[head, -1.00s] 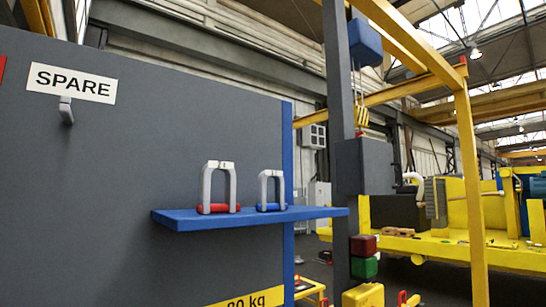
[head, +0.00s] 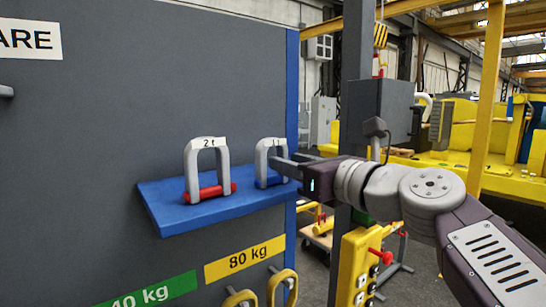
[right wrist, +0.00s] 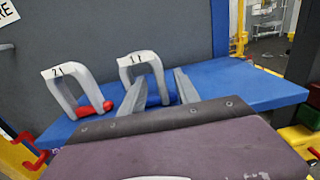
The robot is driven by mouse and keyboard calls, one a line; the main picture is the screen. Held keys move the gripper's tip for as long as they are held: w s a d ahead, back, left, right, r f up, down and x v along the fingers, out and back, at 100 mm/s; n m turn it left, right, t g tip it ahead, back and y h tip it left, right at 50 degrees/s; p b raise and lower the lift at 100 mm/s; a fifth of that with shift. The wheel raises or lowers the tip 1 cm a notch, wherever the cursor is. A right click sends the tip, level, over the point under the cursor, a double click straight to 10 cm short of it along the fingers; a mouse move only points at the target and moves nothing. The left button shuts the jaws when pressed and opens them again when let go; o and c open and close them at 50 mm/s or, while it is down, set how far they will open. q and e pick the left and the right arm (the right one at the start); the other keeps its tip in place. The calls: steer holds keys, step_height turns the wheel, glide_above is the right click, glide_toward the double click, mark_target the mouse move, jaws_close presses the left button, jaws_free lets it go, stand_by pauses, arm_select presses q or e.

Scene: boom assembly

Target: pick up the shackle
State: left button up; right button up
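Two grey shackles stand upright on a blue shelf (head: 215,208). The one marked 2 t (head: 192,172) has a red pin. The one marked 1 t (head: 261,162) has a blue pin and stands nearer the shelf's right end. My right gripper (head: 285,166) reaches in from the right at the 1 t shackle. In the right wrist view its two fingers (right wrist: 160,78) are spread, with part of the 1 t shackle (right wrist: 141,62) showing between them. I cannot tell whether a finger touches it. The 2 t shackle (right wrist: 62,90) stands left of the fingers. My left gripper is not in view.
A grey panel (head: 100,130) with a blue edge post (head: 292,80) stands behind the shelf. Yellow rings (head: 282,288) hang below, under the 80 kg label (head: 245,258). A yellow control box (head: 354,268) with a red knob is below my right arm.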

steer(key=shift+w, duration=0.25)
steer(key=x, duration=0.2)
steer(key=p+x, duration=0.1)
steer(key=x, duration=0.1)
steer(key=p+x, duration=0.1)
steer(key=x, duration=0.1)
steer(key=shift+a+f, duration=0.2)
steer(key=shift+f, duration=0.05)
steer(key=shift+s+d, duration=0.2)
steer(key=shift+s, duration=0.1)
steer(key=shift+s+d, duration=0.1)
steer(key=shift+d, duration=0.05)
steer(key=c, duration=0.4)
jaws_close()
steer(key=shift+f, duration=0.1)
